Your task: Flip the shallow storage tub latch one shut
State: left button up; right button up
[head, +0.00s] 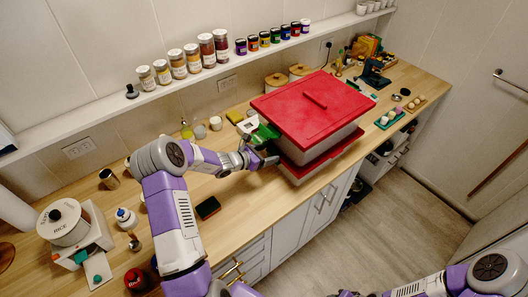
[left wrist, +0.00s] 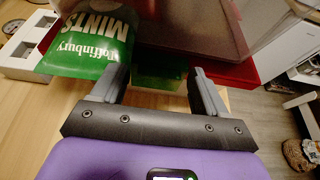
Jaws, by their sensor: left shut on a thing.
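Two storage tubs with red lids are stacked on the wooden counter. The upper tub (head: 325,143) is pale under a wide red lid (head: 318,105) with a handle. The lower, shallower tub (head: 300,172) has a red rim showing. My left gripper (head: 270,156) is at the stack's left side, low against it. In the left wrist view its fingers (left wrist: 160,85) stand apart on either side of a green thing (left wrist: 160,77) under the red edge, shut on it. I cannot tell whether that is a latch. My right gripper (head: 348,293) barely shows at the bottom edge.
A green mints bag (left wrist: 98,42) is close beside the left finger, with a white box (left wrist: 25,45) behind it. A dark phone-like slab (head: 208,208) lies on the counter. A rice dispenser (head: 65,222) stands at the far left. Spice jars (head: 193,58) line the shelf above.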

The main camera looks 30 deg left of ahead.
pick_arm(q)
jog(key=shift+w, duration=0.1)
dwell(0.3)
jog(key=o, duration=0.7)
jog(key=v, duration=0.7)
jog(key=shift+s+r+b, duration=0.2)
jog(key=shift+r+b, duration=0.1)
jog(key=shift+s+f, duration=0.1)
